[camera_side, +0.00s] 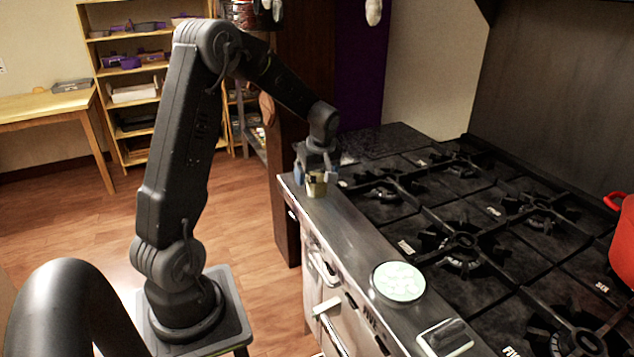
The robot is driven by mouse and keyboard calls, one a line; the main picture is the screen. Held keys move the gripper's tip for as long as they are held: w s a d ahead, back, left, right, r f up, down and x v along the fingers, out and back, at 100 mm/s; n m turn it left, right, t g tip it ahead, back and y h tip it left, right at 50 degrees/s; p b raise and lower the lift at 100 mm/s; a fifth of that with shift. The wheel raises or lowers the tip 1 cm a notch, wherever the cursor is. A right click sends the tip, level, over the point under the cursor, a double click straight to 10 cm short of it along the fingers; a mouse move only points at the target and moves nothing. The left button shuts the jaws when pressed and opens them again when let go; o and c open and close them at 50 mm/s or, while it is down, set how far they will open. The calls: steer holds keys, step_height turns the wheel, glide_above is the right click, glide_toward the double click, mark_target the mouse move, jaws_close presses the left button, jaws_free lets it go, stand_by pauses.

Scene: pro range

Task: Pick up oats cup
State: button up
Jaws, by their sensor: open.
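A small cup (316,186), tan to yellowish, stands on the far end of the steel ledge in front of the stove; I take it to be the oats cup. My gripper (316,176) is right above and around it, with blue-grey fingertips on its left and right sides. The jaws are open, and I cannot tell whether either finger touches the cup. The upper part of the cup is partly hidden by the gripper, and its contents do not show.
A round dish with pale green-white contents (398,282) and a white rectangular item (445,337) sit nearer on the ledge (350,232). The black stove grates (462,243) lie to the right. A red pot (622,245) stands at the right edge. The ledge between cup and dish is clear.

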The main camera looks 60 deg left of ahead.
steer(key=shift+c, duration=0.3)
steer(key=c, duration=1)
steer(key=shift+r, duration=0.15)
